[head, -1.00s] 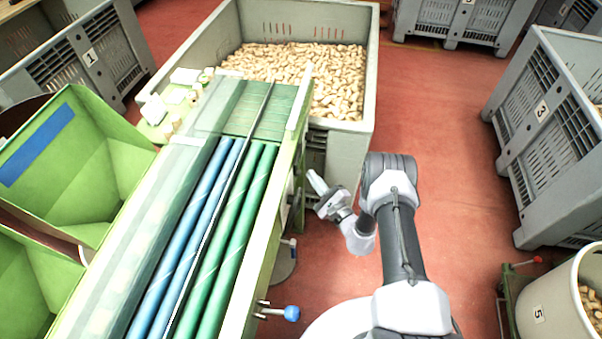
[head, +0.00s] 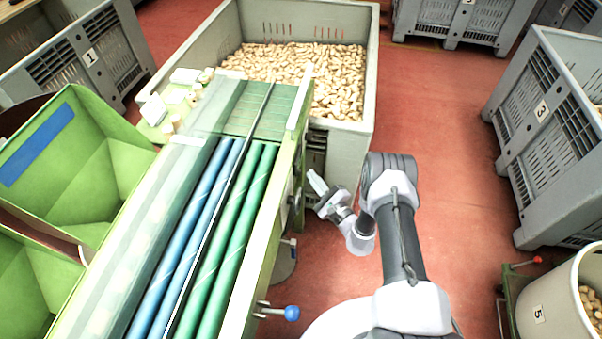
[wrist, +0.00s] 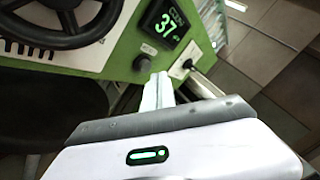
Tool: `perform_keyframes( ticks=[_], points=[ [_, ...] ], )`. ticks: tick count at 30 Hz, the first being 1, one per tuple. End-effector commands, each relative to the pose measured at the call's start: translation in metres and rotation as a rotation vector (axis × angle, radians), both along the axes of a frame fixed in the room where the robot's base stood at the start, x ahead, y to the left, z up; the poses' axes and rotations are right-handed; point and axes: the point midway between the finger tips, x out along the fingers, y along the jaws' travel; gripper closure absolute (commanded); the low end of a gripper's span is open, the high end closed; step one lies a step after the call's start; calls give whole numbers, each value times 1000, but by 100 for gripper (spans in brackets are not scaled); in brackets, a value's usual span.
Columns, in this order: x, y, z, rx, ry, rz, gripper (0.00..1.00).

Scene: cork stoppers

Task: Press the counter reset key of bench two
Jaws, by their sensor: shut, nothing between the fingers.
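In the wrist view a green panel carries a counter display (wrist: 165,28) with a lit green 37. Below it are a round grey knob or button (wrist: 142,63) and a small white plate (wrist: 180,67) with a dark part beside it. I cannot tell which of these is the reset key, and no bench number is readable here. My gripper (wrist: 160,82) is shut and empty, its fingertips just below the knob and plate; contact cannot be told. In the head view my gripper (head: 317,183) is beside the right side of the green roller bench (head: 262,235); the panel is hidden there.
A black handwheel (wrist: 62,22) sits left of the display. A grey crate of corks (head: 368,75) stands behind the bench, crate 3 (head: 545,130) and tub 5 (head: 550,305) at right. A blue-knobbed lever (head: 291,313) juts from the bench. Red floor between is clear.

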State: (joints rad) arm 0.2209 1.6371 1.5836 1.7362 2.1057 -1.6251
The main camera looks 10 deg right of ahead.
Motion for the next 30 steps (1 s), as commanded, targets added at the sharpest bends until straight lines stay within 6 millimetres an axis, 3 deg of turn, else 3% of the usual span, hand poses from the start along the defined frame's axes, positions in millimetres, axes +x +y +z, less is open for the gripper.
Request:
perform_keyframes(
  ticks=[30],
  points=[
    [3,8,0,0,0,0,100]
  ],
)
